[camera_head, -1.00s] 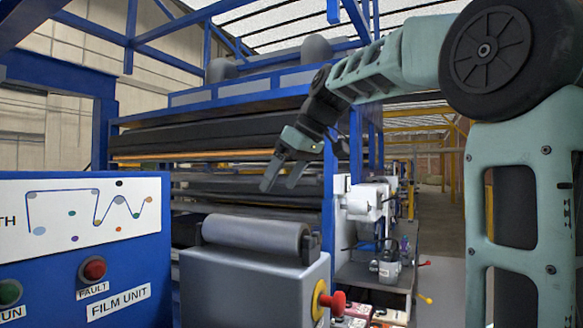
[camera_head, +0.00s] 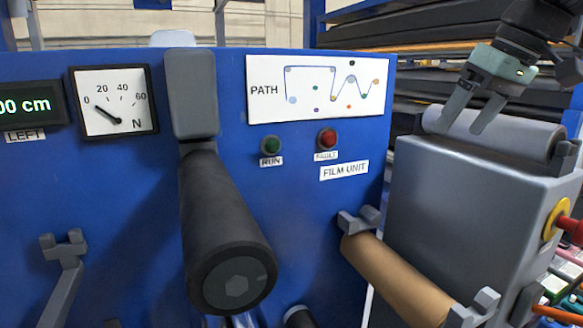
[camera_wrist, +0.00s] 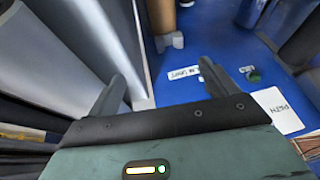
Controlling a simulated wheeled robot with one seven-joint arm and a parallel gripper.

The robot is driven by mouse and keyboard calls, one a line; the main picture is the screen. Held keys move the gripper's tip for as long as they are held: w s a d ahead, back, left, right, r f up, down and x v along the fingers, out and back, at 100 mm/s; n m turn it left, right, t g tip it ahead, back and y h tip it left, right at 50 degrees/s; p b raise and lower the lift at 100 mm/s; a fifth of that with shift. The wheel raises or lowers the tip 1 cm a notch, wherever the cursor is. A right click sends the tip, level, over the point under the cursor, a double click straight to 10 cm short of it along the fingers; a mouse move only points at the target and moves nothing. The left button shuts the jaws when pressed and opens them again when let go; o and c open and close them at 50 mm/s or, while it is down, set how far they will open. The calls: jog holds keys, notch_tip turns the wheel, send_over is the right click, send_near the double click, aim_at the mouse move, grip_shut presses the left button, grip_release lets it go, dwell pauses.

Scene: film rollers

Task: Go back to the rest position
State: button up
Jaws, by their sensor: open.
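My gripper (camera_head: 462,122) is at the upper right of the head view, with its two grey fingers pointing down and apart. It is open and nothing shows between the fingers. In the picture it overlaps the left end of the grey roller (camera_head: 500,130) on the grey metal housing (camera_head: 470,185). I cannot tell the exact gap between them. In the wrist view my gripper (camera_wrist: 165,85) also shows open and empty, facing the blue panel (camera_wrist: 185,92).
The blue film unit panel (camera_head: 110,190) fills the left and middle. A thick black roller (camera_head: 215,220) and a tan roller (camera_head: 395,280) in a grey bracket (camera_head: 358,220) stick out from it. A red knob (camera_head: 572,227) sits on the housing's right side.

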jog(key=s+a+f+g, duration=0.2)
jog(key=s+a+f, duration=0.2)
jog(key=a+f, duration=0.5)
jog(key=s+a+f+n+g+h, duration=0.1)
jog(key=s+a+f, duration=0.2)
jog(key=s+f, duration=0.5)
jog(key=s+a+f+n+h, duration=0.1)
jog(key=s+a+f, duration=0.3)
jog(key=s+f, duration=0.4)
jog(key=s+n, duration=0.1)
jog(key=s, duration=0.2)
jog(key=shift+a+f+g, duration=0.15)
jog(key=shift+f+g, duration=0.2)
jog(key=shift+g, duration=0.05)
